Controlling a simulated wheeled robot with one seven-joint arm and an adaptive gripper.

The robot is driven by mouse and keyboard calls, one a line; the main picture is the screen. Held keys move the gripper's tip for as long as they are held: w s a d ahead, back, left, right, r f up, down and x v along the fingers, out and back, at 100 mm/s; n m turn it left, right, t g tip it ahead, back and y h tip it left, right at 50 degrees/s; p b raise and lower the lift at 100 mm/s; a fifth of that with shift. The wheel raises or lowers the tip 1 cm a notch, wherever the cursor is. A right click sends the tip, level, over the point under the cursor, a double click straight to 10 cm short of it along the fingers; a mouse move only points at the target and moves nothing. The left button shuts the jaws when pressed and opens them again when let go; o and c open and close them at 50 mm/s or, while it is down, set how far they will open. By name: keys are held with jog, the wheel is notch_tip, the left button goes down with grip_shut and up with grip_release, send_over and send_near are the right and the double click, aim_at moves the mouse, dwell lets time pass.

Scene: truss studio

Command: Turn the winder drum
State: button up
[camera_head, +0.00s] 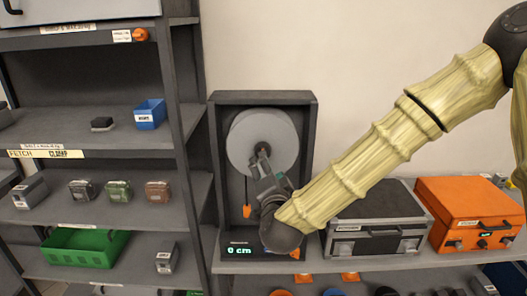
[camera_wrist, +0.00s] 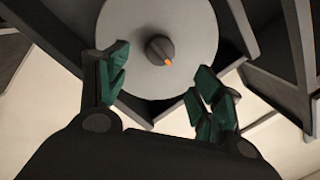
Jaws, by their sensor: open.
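The winder drum (camera_head: 252,134) is a grey-white disc set in a dark upright frame (camera_head: 311,110) on the shelf. In the wrist view the drum (camera_wrist: 189,28) fills the upper middle, with a dark round knob (camera_wrist: 160,50) bearing an orange mark at its centre. My gripper (camera_head: 262,160) is in front of the lower part of the drum and hides some of it. In the wrist view my gripper (camera_wrist: 160,88) is open, its green-padded fingers apart and empty below the knob. A display (camera_head: 243,250) under the drum reads 0 cm.
A black case (camera_head: 375,222) and an orange case (camera_head: 468,205) stand right of the winder. On the left, shelves hold a green basket (camera_head: 85,247), a blue bin (camera_head: 150,114) and several small boxes. An orange piece (camera_head: 247,211) hangs below the drum.

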aim_at(263, 146)
jog(key=shift+w+a+p, duration=0.2)
jog(key=shift+w+p, duration=0.45)
jog(key=shift+w, duration=0.95)
jog(key=shift+w+a+p, duration=0.15)
jog(key=shift+w+p, duration=0.5)
jog(key=shift+w, duration=0.9)
jog(key=shift+w+a+p, duration=0.2)
jog(key=shift+w+p, duration=0.45)
jog(key=shift+w, duration=0.95)
jog(key=c, duration=1.4)
jog(key=shift+f, duration=0.15)
jog(key=shift+c, duration=0.2)
